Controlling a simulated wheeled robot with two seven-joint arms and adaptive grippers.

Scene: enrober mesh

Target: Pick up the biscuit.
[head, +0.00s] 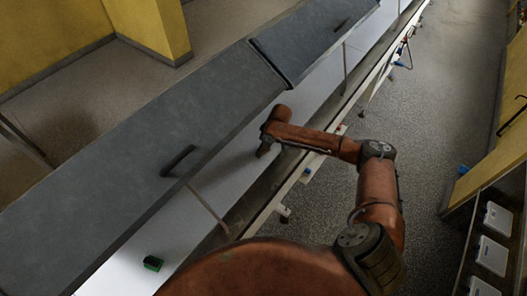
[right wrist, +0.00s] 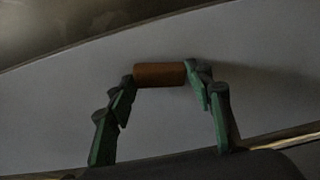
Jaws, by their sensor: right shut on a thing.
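The biscuit (right wrist: 159,75) is a small brown cylinder in the right wrist view, lying crosswise between the fingertips. My right gripper (right wrist: 160,76) has its green fingers shut on the biscuit's two ends. Pale surface shows behind it; whether the biscuit touches that surface or is clear of it, I cannot tell. In the head view my right gripper (head: 263,151) is over the pale strip beside the grey cover, and the biscuit is hidden there. My left gripper is not in view.
A long grey hinged cover (head: 150,170) with a dark handle (head: 178,161) runs along the pale belt (head: 225,182). A thin strut (head: 208,208) stands near the arm. A small green and black block (head: 153,263) lies at the lower left. Grey floor is open to the right.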

